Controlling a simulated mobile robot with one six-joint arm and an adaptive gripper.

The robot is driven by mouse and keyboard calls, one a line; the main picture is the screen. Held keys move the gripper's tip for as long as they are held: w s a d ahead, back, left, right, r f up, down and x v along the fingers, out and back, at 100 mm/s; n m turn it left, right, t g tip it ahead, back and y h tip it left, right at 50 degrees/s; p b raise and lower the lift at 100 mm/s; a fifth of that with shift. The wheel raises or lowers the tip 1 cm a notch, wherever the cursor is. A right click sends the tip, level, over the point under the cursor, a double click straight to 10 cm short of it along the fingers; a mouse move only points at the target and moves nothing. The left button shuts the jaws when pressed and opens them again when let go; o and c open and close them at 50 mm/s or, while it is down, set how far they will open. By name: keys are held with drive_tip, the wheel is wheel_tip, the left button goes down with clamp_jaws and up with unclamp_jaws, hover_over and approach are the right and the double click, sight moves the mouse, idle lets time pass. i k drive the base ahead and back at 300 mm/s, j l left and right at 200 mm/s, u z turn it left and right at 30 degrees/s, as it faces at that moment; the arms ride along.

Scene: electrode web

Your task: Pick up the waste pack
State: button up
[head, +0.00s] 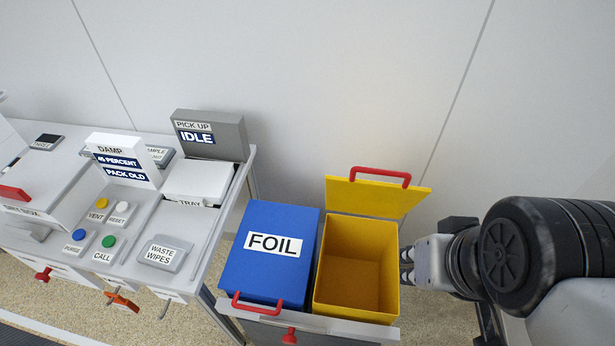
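The pack labelled WASTE WIPES (165,253) is a small grey block with a white label. It lies flat on the front right part of the light grey worktop, in front of the white tray. My gripper (406,266) is at the right, just beside the right wall of the open yellow bin, well away from the pack. Its two dark fingertips point left and look apart, with nothing seen between them.
The yellow bin (392,257) has its lid raised and looks empty. A closed blue FOIL bin (245,268) stands between it and the worktop (200,222). Near the pack are several buttons, a white tray (197,181), a DAMP sign (122,160) and a grey PICK UP IDLE display (210,135).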

sight(164, 252)
drive_tip(key=u, duration=1.85)
drive_tip(key=i+j, duration=0.25)
drive_tip(key=i, duration=0.15)
drive_tip(key=i+j+u, duration=0.15)
drive_tip(key=i+j, duration=0.35)
drive_tip(key=i, duration=0.25)
drive_tip(key=u, duration=0.05)
